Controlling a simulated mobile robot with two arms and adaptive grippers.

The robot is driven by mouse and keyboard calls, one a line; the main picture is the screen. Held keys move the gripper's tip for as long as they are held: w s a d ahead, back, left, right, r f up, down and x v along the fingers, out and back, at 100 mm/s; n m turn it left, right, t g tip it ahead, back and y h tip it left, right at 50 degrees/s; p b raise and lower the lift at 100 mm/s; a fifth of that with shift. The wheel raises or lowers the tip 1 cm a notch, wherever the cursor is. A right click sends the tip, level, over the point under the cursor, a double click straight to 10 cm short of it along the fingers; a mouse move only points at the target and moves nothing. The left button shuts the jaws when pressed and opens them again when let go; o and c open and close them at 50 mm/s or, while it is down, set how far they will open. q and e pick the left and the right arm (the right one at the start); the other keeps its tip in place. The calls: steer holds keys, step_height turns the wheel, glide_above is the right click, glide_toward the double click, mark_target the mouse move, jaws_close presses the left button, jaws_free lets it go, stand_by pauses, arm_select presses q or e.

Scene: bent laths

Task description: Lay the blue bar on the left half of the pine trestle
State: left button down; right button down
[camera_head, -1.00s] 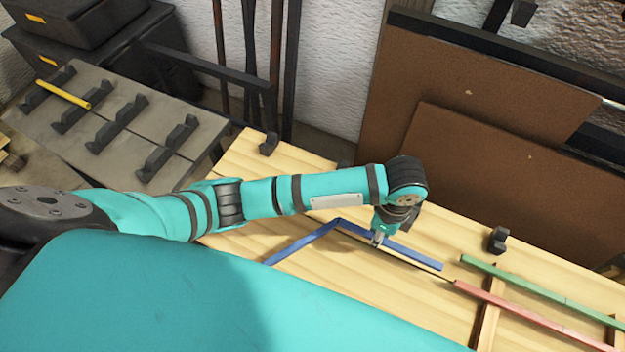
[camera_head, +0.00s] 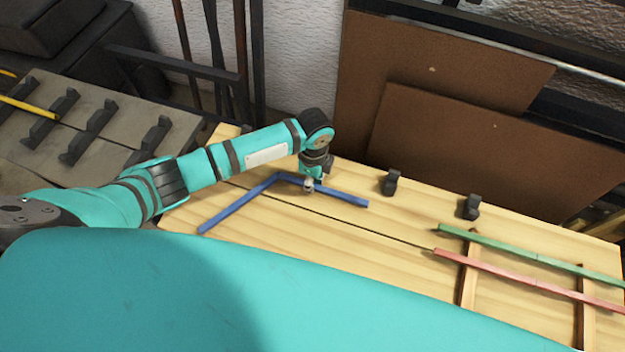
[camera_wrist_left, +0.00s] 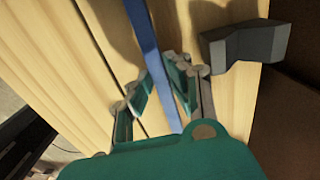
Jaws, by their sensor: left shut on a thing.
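The blue bar (camera_head: 240,203) is a thin lath with a bend near its middle. My left gripper (camera_head: 308,186) is shut on its right arm, just right of the bend. In the left wrist view the bar (camera_wrist_left: 150,45) runs between the two fingers (camera_wrist_left: 166,95). The bar is over the left part of the pine trestle (camera_head: 330,238), close to its top. I cannot tell whether it touches the wood. My right gripper is not in view.
Black blocks (camera_head: 391,183) and (camera_head: 471,207) stand near the trestle's far edge. A green lath (camera_head: 500,248) and a red lath (camera_head: 510,275) lie across wooden strips at right. A grey table (camera_head: 70,125) with black holders and a yellow bar (camera_head: 28,108) is at left.

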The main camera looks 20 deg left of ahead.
arm_select(q)
steer(key=shift+f, duration=0.2)
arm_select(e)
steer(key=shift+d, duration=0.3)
arm_select(q)
steer(key=c, duration=1.3)
jaws_free()
steer(key=shift+f, duration=0.15)
steer(key=shift+o, duration=0.2)
steer(key=shift+r, duration=0.25)
step_height(320, 180, up, 12)
steer(key=shift+w, duration=0.3)
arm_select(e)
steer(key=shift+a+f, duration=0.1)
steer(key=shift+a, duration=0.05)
arm_select(q)
steer(key=shift+f, duration=0.15)
